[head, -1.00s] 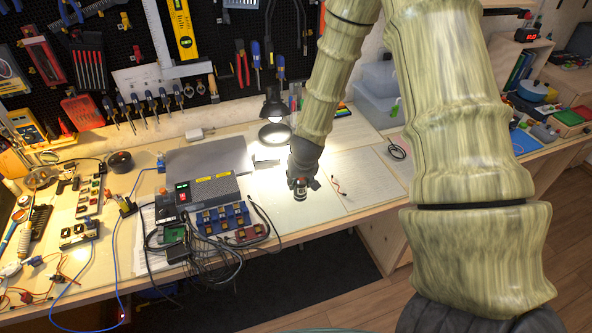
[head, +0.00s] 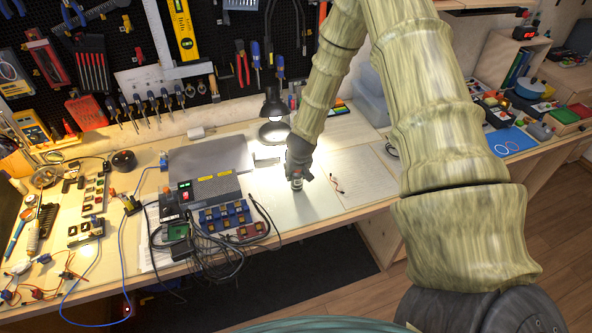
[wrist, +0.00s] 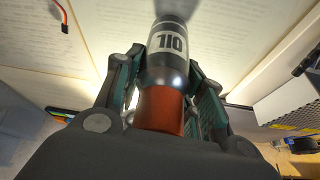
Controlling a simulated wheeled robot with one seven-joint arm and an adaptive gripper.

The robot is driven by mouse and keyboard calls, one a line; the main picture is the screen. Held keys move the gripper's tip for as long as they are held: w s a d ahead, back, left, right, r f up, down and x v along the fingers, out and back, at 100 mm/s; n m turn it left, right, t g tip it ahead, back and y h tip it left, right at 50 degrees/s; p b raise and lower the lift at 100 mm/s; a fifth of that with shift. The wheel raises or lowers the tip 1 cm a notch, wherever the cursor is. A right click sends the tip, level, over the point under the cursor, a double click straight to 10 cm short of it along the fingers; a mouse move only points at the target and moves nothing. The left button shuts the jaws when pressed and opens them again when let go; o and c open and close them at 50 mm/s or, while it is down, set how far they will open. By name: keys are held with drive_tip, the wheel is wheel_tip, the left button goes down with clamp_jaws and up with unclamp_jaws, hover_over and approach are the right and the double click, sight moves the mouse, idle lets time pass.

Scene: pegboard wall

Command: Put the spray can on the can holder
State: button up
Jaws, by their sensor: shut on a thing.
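The spray can is a dark grey can with a white band lettered "OIL" and a red-brown part nearest my wrist. It fills the middle of the wrist view (wrist: 168,72). In the head view its lower end (head: 297,184) shows below my gripper (head: 299,172), close over the bench. My gripper (wrist: 165,95) is shut on the can, with a finger on each side. I cannot tell whether the can touches the bench. I cannot make out the can holder for certain in either view.
A pegboard (head: 130,55) with tools stands behind the bench. A black lamp (head: 274,108) stands behind my gripper. A grey power box (head: 208,188) with cables lies to the left. Pale bench surface (head: 345,190) lies to the right, with small wires.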

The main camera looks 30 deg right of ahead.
drive_tip(key=shift+f, duration=0.1)
drive_tip(key=shift+f, duration=0.1)
drive_tip(key=o, duration=1.1)
drive_tip(key=shift+o, duration=0.2)
